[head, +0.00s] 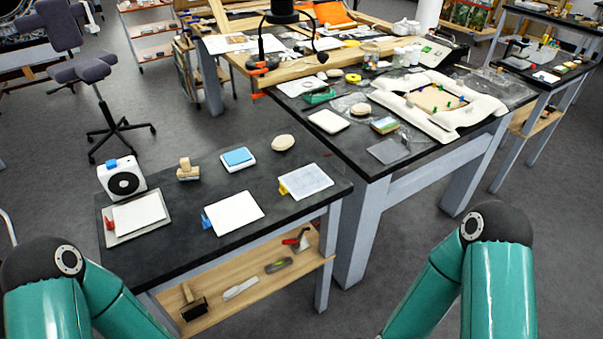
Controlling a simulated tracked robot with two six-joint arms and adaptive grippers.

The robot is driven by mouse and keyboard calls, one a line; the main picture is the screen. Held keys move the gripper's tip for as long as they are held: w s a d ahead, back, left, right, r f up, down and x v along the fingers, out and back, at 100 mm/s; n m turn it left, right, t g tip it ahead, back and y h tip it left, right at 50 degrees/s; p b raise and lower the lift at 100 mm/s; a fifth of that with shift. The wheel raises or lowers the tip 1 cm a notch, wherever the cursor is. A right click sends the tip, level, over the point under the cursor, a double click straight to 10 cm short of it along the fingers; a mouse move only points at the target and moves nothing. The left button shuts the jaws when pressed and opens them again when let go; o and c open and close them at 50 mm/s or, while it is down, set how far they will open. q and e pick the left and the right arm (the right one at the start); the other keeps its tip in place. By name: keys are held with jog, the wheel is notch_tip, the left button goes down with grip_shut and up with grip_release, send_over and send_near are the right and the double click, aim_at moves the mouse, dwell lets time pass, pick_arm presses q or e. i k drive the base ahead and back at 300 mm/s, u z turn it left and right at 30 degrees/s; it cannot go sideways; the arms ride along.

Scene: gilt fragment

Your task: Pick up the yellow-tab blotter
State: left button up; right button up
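The yellow-tab blotter (307,181) is a pale grey-blue rectangular sheet with a small yellow tab at its left edge. It lies flat near the right end of the small dark-topped table (180,237). A white blotter with a blue tab (234,213) lies to its left. A white blotter with a red tab (139,214) lies farther left on a light grey board. Only teal links and black joints of my two arms show at the lower left and lower right. Neither gripper is in view.
Behind the blotters stand a white device with a black disc (123,180), a wooden stamp-like block (187,170), a blue-topped pad (238,158) and a cream oval (283,142). A lower shelf (235,295) holds several tools. A larger cluttered table (366,163) adjoins at right.

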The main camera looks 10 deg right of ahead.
aim_at(300, 183)
jog(key=z, duration=1.3)
jog(key=i, duration=0.2)
jog(key=u, duration=3.3)
jog(key=k, duration=1.15)
jog(key=z, duration=1.05)
jog(key=i, duration=1.05)
jog(key=u, duration=0.35)
